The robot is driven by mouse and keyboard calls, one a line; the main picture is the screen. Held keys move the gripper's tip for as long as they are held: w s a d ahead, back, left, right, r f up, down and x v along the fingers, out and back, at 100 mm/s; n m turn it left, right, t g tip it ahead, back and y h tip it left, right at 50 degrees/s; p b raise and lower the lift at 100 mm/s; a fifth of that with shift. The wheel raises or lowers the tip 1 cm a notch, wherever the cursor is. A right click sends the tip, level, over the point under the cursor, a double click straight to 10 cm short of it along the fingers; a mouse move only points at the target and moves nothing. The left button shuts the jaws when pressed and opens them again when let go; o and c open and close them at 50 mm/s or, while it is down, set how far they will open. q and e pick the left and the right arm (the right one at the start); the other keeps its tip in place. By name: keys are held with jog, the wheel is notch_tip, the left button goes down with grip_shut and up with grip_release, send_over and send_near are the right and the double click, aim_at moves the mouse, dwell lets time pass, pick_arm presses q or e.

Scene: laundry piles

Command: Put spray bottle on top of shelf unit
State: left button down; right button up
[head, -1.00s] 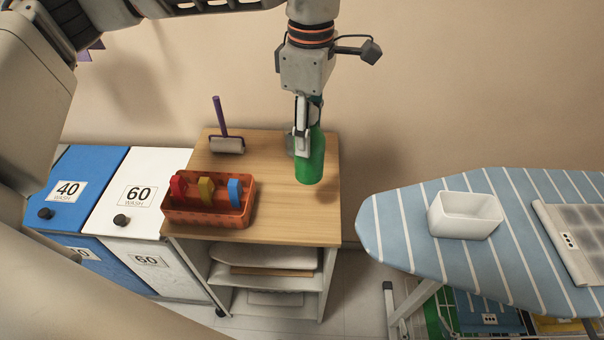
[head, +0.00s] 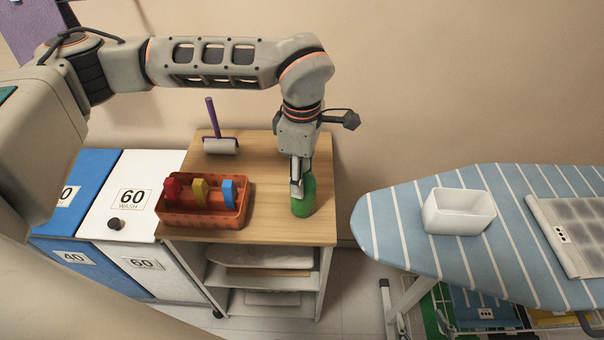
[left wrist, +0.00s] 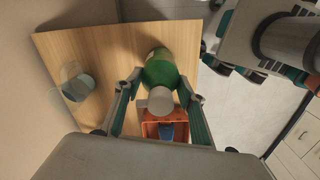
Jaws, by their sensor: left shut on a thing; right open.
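The green spray bottle (head: 304,204) is upright at the wooden top of the shelf unit (head: 270,224), right of the orange caddy. My left gripper (head: 297,188) reaches down from above and is shut on the bottle's upper part. In the left wrist view the green bottle (left wrist: 160,70) with its pale cap sits between the two fingers (left wrist: 160,105). Its base looks on or very close to the wood; contact is not clear. My right gripper is not in view.
An orange caddy (head: 205,220) with coloured items stands on the top at left, with a purple-handled roller (head: 220,146) behind. An ironing board (head: 400,228) with a white bin (head: 458,222) stands right.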

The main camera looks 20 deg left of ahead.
pick_arm(q)
jog(key=shift+f, duration=0.15)
jog(key=c, duration=1.3)
grip_release()
jog(key=shift+o, duration=0.2)
notch_tip(320, 180, up, 12)
jog(key=shift+f, duration=0.15)
jog(key=shift+r, duration=0.4)
